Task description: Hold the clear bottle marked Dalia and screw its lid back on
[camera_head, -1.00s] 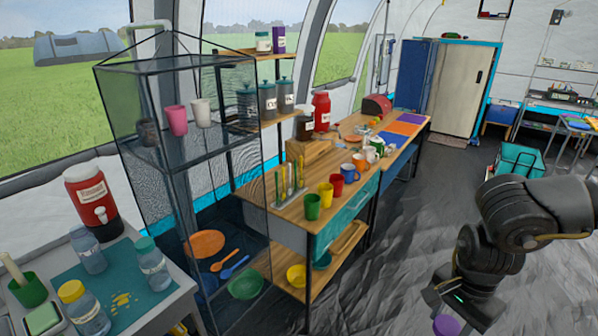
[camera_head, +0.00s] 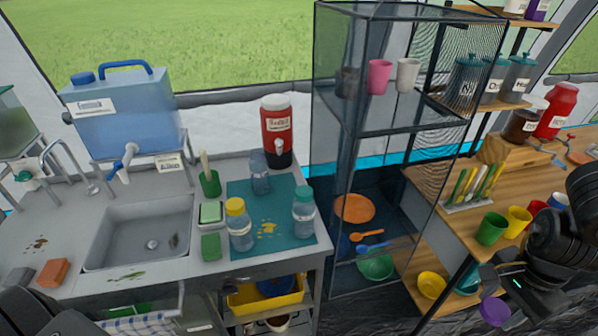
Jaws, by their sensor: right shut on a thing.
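Three clear bottles stand upright on the teal mat (camera_head: 282,190) on the counter. The back bottle (camera_head: 260,176) shows no lid. The front left bottle (camera_head: 240,237) has a yellow lid, and the front right bottle (camera_head: 303,222) has a teal lid. The names on their labels are too small to read. My right gripper (camera_head: 500,298) is at the lower right, shut on a purple lid (camera_head: 494,312), well to the right of the bottles. Only a dark part of my left arm shows at the lower left corner; its gripper is out of view.
A sink (camera_head: 138,235) lies left of the mat. A green cup with a brush (camera_head: 209,183), a sponge tray (camera_head: 210,213) and a red drink dispenser (camera_head: 277,135) stand near the bottles. A mesh-sided shelf (camera_head: 415,130) stands between the counter and the wooden table (camera_head: 465,222).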

